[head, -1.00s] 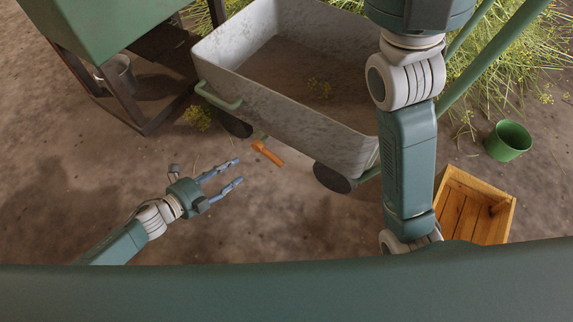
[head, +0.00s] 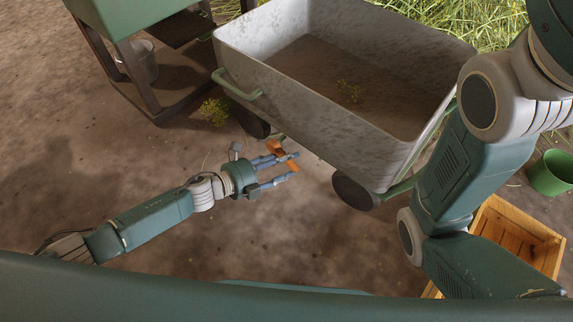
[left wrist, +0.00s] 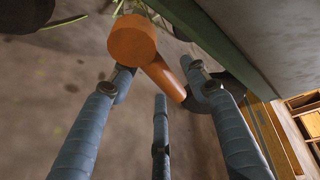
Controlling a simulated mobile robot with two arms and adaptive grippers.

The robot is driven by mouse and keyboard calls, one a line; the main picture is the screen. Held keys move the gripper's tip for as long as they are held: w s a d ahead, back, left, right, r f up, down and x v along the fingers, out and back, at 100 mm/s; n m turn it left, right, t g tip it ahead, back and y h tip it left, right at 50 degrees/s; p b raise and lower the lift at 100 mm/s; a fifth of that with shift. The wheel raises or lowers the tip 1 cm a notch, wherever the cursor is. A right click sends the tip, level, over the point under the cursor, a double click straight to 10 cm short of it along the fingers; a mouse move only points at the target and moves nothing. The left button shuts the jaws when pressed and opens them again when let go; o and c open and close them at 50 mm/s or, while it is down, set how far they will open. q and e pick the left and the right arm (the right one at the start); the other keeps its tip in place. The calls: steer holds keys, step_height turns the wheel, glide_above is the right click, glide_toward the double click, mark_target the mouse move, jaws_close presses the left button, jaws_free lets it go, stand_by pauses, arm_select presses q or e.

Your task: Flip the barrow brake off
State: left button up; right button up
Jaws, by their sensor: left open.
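The grey barrow (head: 310,90) stands ahead of me with a little plant matter in its tray. Its orange brake lever (head: 282,155) sticks out low on the near side. In the head view my left gripper (head: 286,166) is at the lever, and its fingers partly cover it. In the left wrist view the orange lever (left wrist: 135,42), with its round end toward the camera, lies just beyond and between the open blue fingers (left wrist: 160,110). I cannot tell whether a finger touches it. My right gripper is not in view; part of my right arm shows at the right.
A dark wheel (head: 355,192) and a green handle (head: 236,88) are on the barrow's near side. A green box on a dark frame (head: 130,75) stands at the left. A wooden crate (head: 515,240) and a green pot (head: 550,173) are at the right. The ground at front left is clear.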

arm_select(q)
steer(key=shift+w+d, duration=0.2)
steer(key=shift+d, duration=0.05)
jaws_close()
